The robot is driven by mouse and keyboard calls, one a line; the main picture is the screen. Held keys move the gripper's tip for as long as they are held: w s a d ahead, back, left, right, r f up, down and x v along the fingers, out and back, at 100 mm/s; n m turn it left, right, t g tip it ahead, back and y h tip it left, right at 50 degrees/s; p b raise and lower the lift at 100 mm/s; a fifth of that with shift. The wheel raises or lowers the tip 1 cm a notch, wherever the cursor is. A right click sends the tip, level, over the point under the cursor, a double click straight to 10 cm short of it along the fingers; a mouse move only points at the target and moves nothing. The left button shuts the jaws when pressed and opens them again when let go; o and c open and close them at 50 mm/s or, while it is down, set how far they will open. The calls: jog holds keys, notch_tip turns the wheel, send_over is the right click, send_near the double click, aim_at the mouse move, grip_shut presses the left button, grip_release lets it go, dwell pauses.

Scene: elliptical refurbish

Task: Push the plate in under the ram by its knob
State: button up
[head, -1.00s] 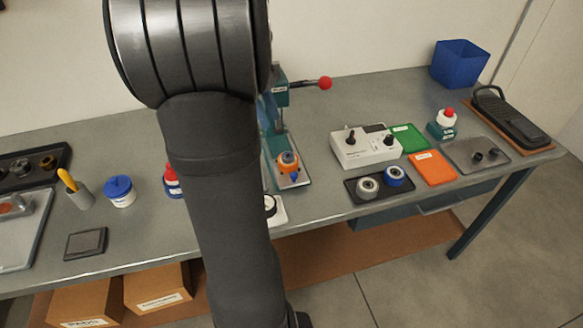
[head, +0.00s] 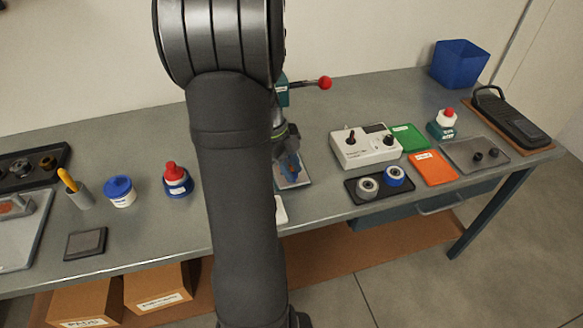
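The press is mostly behind my arm; part of its teal head (head: 281,97) and its lever with a red ball (head: 324,83) show. The ram itself is hidden. The plate (head: 304,182) shows as a light edge on the press base, in front of the column. My gripper (head: 290,165) is low over the plate, with bluish parts at its end. Whether it touches the knob or plate cannot be told. The knob and the orange piece cannot be made out behind the gripper. The fingers are too small and covered to show whether they are open.
A white control box (head: 366,148) and a black tray with two rings (head: 380,186) stand right of the press. A red-capped blue bottle (head: 177,182) and a blue-lidded tub (head: 120,191) stand left. A white item (head: 281,210) is partly hidden near the front edge.

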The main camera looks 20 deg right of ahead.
aim_at(290, 164)
grip_shut()
jog(key=shift+w, duration=1.8)
grip_release()
